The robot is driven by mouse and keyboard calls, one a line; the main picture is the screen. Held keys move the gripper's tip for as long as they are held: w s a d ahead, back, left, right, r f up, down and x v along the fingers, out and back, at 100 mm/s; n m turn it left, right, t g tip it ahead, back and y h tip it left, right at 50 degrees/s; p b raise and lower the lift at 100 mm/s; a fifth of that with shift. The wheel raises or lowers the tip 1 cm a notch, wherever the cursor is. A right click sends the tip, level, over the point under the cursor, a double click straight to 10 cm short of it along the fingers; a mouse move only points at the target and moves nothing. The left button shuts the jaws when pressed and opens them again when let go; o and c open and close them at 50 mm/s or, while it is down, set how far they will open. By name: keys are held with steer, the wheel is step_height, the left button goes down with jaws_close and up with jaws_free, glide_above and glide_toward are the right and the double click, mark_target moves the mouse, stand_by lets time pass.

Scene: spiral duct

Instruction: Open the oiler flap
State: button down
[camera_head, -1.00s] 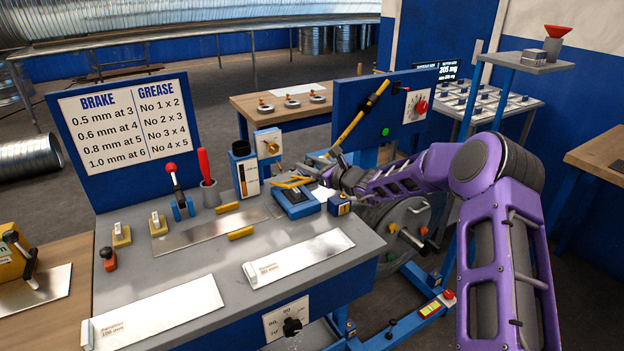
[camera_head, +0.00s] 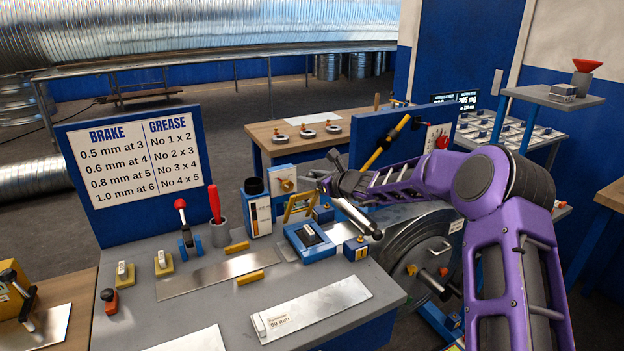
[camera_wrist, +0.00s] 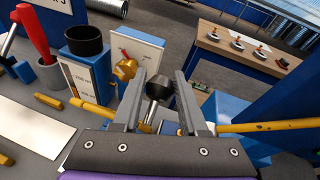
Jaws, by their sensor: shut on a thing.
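My gripper (camera_head: 326,184) is over the back right of the grey bench. In the wrist view, its fingers (camera_wrist: 160,92) are closed around a black-knobbed rod (camera_wrist: 159,88). A silver rod (camera_head: 358,216) slants down and right below the gripper in the head view. A yellow frame (camera_head: 299,207) stands raised behind a blue device (camera_head: 297,241) with a pale and dark centre. A blue-and-white box with a black cup and an amber gauge (camera_head: 263,214) stands left of it. No label identifies the oiler flap, so I cannot tell which part it is.
A white box with a yellow knob (camera_head: 284,182) and a small blue block (camera_head: 355,248) stand close to the gripper. A red-handled tool (camera_head: 214,203) stands in a grey cup. A large metal drum (camera_head: 420,255) is right of the bench.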

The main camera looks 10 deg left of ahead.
steer(key=shift+w+d, duration=0.1)
steer(key=shift+w, duration=0.05)
steer(key=shift+c, duration=2.3)
jaws_free()
steer(key=shift+f, duration=0.1)
steer(key=b+v, duration=0.1)
steer(key=v, duration=1.6)
